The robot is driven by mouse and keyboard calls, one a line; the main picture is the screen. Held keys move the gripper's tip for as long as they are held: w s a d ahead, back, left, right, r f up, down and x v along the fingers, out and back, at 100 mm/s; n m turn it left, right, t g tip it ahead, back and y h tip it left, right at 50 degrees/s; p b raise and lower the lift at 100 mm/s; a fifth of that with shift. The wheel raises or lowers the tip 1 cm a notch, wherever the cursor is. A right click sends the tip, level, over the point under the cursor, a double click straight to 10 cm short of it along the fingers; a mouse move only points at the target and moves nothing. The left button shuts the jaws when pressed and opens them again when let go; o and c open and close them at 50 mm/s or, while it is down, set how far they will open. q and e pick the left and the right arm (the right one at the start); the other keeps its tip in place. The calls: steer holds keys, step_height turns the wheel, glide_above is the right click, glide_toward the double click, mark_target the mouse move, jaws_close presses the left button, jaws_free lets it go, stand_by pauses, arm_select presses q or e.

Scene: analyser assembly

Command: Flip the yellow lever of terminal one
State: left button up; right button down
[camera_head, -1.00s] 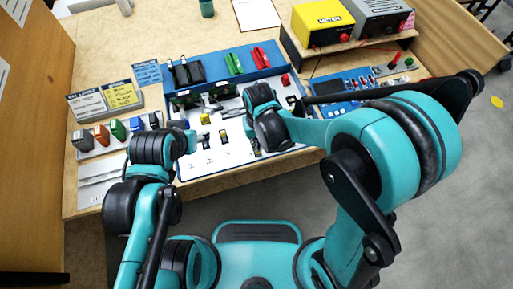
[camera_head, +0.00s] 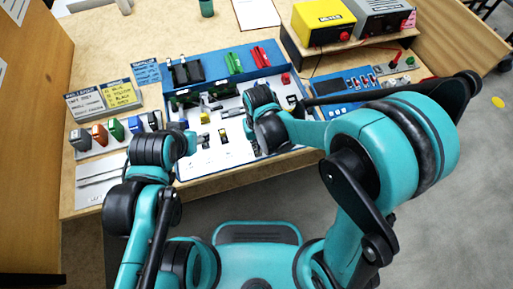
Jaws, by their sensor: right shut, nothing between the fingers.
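The white terminal board (camera_head: 215,163) lies in the middle of the table. A small yellow part (camera_head: 205,118) stands on it, with a blue one (camera_head: 184,124) to its left. Below it are dark and yellow terminal parts (camera_head: 223,136); which is terminal one is too small to read. My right gripper (camera_head: 229,111) is over the upper part of the board, shut and empty, its fingers partly hidden by its wrist. I cannot tell whether it touches a lever. My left gripper (camera_head: 187,138) is at the board's left edge, mostly hidden by its own wrist.
A blue rack (camera_head: 216,70) with black, green and red parts lies behind the board. Coloured blocks (camera_head: 100,136) stand at left by yellow and blue cards (camera_head: 118,94). A yellow meter (camera_head: 322,23) stands on a shelf at back right, above a blue panel (camera_head: 343,84).

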steer(key=shift+f+b, duration=0.4)
steer(key=shift+f, duration=0.05)
steer(key=shift+r+p, duration=2.8)
steer(key=shift+r, duration=0.8)
